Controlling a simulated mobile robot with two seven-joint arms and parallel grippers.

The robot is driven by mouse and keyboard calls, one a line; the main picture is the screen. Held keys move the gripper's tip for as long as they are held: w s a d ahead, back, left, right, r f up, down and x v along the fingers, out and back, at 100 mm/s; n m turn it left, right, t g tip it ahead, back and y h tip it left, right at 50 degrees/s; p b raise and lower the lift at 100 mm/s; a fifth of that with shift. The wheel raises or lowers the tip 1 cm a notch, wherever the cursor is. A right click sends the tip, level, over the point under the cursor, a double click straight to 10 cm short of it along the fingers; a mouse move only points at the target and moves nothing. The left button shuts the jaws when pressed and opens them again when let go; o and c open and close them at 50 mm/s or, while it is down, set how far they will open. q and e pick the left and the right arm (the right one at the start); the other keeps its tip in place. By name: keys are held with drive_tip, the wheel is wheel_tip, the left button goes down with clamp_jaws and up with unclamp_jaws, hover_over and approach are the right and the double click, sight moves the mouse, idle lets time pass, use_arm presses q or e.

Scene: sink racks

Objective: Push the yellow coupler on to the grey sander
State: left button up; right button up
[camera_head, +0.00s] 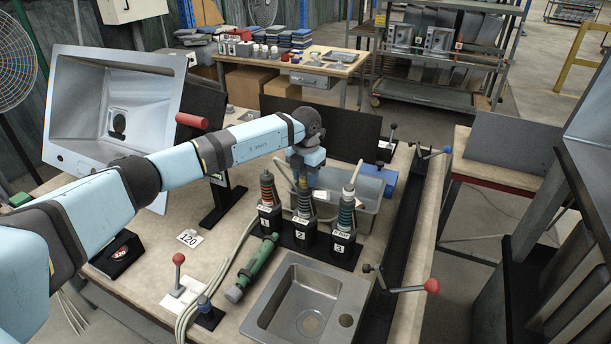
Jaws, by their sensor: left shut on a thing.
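My left gripper (304,182) points down over the middle one of three black holders in a row. It is shut on the yellow coupler (305,208), of which only a small yellow-orange part shows below the fingers. The coupler stands upright over the middle holder (304,232), marked 2. The grey sander cannot be made out clearly, and whether the coupler touches anything beneath it is hidden. My right gripper is not in view.
A green tool (252,266) lies in front. A sink (347,305) is at the front right; a grey bin (367,184) stands behind.

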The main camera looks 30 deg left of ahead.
sight(305, 173)
use_arm(q)
drive_tip(key=o, duration=1)
drive_tip(key=shift+f, duration=0.25)
wheel_tip(305, 173, up, 14)
drive_tip(key=shift+f+b, duration=0.1)
drive_tip(key=shift+b, duration=0.65)
